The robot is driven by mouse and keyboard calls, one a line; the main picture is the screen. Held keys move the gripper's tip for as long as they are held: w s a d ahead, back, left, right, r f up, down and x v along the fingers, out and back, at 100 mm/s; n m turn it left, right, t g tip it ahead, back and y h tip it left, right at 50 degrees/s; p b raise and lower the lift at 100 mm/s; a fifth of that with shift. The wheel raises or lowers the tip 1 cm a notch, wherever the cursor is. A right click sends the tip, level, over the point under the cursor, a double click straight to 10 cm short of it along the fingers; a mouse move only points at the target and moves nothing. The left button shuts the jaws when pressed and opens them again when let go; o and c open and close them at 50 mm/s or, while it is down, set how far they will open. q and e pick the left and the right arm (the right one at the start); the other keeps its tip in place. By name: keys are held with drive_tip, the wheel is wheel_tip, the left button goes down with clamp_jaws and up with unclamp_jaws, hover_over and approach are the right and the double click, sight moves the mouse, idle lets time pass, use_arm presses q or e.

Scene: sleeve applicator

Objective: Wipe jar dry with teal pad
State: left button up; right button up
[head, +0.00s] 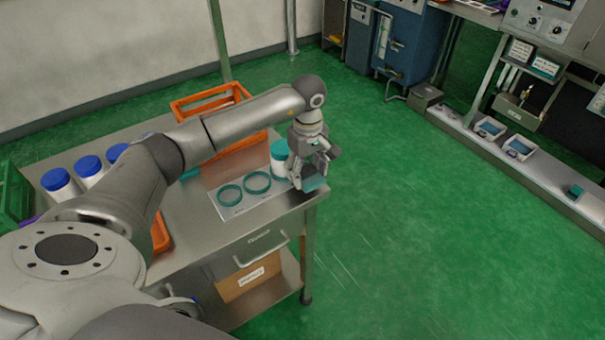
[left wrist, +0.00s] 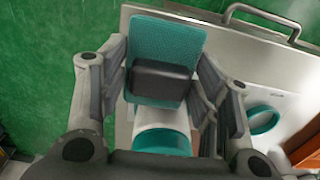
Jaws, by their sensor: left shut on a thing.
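The teal pad (left wrist: 168,45), with a dark grey block-like grip (left wrist: 160,84), is between the fingers of my left gripper (left wrist: 162,85), which is shut on it. In the head view the gripper (head: 313,172) is at the table's right front corner, with the pad (head: 314,184) low at its fingertips. The white jar with a teal lid (head: 279,150) stands upright just left of the gripper. In the left wrist view the jar's white body (left wrist: 160,118) and teal lid (left wrist: 163,143) show behind the pad. Whether pad and jar touch is unclear. My right gripper is not in view.
Two teal rings (head: 230,195) (head: 257,182) lie on a pale mat left of the jar. Several blue-lidded white jars (head: 88,167) stand farther left. An orange crate (head: 215,103) is behind. The steel table's drawer (head: 258,243) is at the front; open green floor lies right.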

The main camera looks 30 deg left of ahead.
use_arm(q)
drive_tip(key=shift+r, duration=0.1)
drive_tip(key=shift+s+d+r+p, duration=0.15)
drive_tip(key=shift+d+r+p, duration=0.3)
drive_tip(key=shift+r+p, duration=0.25)
drive_tip(key=shift+s+d+r+p, duration=0.25)
drive_tip(key=shift+d+r+p, duration=0.3)
drive_tip(key=shift+r, duration=0.25)
drive_tip(key=shift+s+d+r+p, duration=0.2)
drive_tip(key=shift+d+r+p, duration=0.25)
drive_tip(key=shift+d+r, duration=0.25)
drive_tip(key=shift+s+d+r, duration=0.15)
drive_tip(key=shift+r, duration=0.05)
